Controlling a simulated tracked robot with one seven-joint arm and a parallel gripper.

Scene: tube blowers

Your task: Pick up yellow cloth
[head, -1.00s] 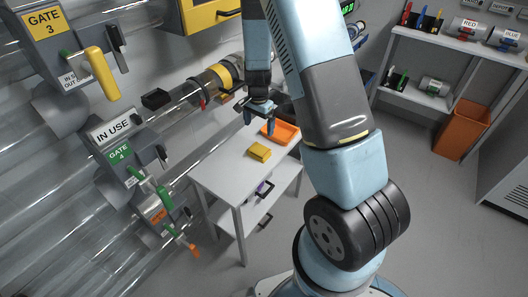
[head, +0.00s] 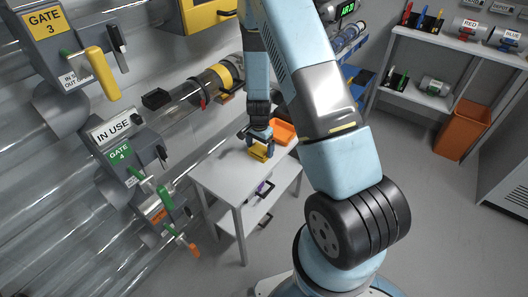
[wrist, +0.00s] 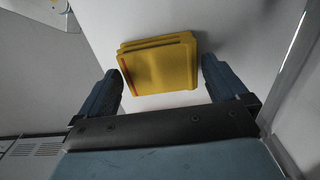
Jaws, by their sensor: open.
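The yellow cloth (head: 261,152) lies folded in layers on the white table (head: 222,176). In the wrist view the cloth (wrist: 160,66) sits ahead of and between my two fingertips, with a gap on each side. My gripper (head: 260,143) is over the cloth in the head view and partly hides it. In the wrist view my gripper (wrist: 163,72) is open and holds nothing. I cannot tell whether the fingertips touch the table.
An orange tray (head: 284,131) stands on the table just behind the cloth. A purple object (head: 262,187) is on the lower shelf. Clear tubes with gate handles (head: 102,73) run along the left. An orange bin (head: 462,130) stands at the right, with open floor before it.

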